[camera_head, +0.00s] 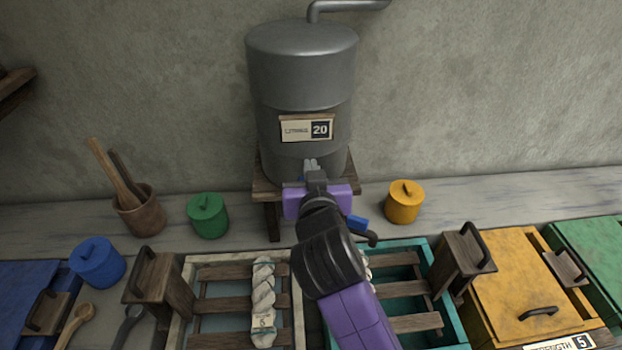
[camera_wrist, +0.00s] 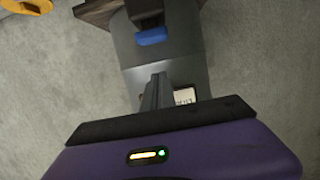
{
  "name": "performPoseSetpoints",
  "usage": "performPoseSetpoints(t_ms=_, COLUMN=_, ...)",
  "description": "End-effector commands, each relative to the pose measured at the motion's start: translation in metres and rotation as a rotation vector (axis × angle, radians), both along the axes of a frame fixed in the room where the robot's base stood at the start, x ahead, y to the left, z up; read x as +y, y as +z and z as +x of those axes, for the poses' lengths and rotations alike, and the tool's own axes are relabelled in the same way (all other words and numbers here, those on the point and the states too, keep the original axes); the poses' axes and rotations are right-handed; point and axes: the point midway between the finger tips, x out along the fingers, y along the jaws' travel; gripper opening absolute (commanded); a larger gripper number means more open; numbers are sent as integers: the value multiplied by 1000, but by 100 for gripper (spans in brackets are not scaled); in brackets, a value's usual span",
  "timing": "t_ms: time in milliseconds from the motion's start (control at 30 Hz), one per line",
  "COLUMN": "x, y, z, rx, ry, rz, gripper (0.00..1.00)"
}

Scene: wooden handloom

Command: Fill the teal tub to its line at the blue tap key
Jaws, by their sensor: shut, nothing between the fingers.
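The teal tub (camera_head: 446,318) is at lower centre right in the head view, with wooden slats across it. My arm hides its left part, and I cannot make out its line or water level. The blue tap key (camera_head: 357,222) shows just right of my wrist, by a dark spout (camera_head: 371,239) above the tub's back edge. The key also shows in the wrist view (camera_wrist: 152,37), beyond my fingertips and apart from them. My gripper (camera_head: 311,165) is shut and empty in front of the grey tank (camera_head: 302,70); its fingers also show in the wrist view (camera_wrist: 157,88).
A pale-rimmed tub (camera_head: 188,285) with a skein (camera_head: 263,290) is left of my arm. Green (camera_head: 208,216), blue (camera_head: 97,262) and yellow (camera_head: 404,202) lidded pots stand around. A yellow lidded tub (camera_head: 520,275) is right.

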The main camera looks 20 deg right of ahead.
Motion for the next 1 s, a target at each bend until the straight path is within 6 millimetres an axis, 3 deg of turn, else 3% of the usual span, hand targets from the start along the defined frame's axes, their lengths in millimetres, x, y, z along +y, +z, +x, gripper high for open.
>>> performPoseSetpoints(t_ms=100, x=0, y=-19, z=2, rx=7, ry=2, rz=-1, gripper=0)
performPoseSetpoints(t_ms=300, x=0, y=-37, z=2, rx=2, ry=1, rz=0, gripper=0)
performPoseSetpoints(t_ms=767, x=0, y=-42, z=2, rx=0, ry=1, rz=0, gripper=0)
performPoseSetpoints(t_ms=1000, x=0, y=-61, z=2, rx=1, ry=0, rz=0, gripper=0)
